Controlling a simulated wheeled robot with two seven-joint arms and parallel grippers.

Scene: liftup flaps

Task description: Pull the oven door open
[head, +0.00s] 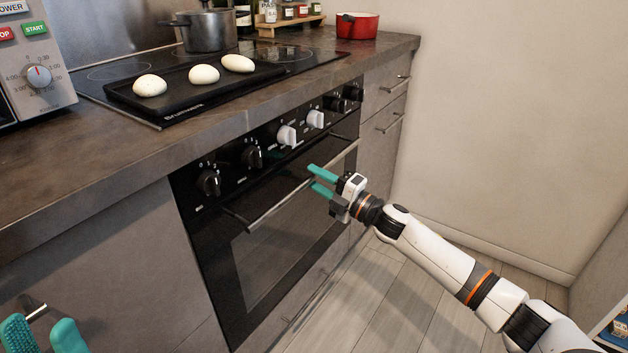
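The oven (262,262) is built into the counter, and its black glass door looks shut. Its silver bar handle (272,211) runs along the top of the door, below the knobs. My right gripper (311,176) is at the right half of the handle, with teal fingers apart, one above and one below the bar's line. The bar seems to pass between the fingertips; I cannot tell whether they touch it. My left gripper (42,325) is at the bottom left corner, away from the oven, its two teal fingers apart and empty. Its lower part is out of frame.
A black tray (190,100) with three pale buns lies on the cooktop, beside a grey pot (207,32). A red pot (357,25) stands at the far end. A microwave (40,65) stands at left. The floor (385,300) before the oven is clear.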

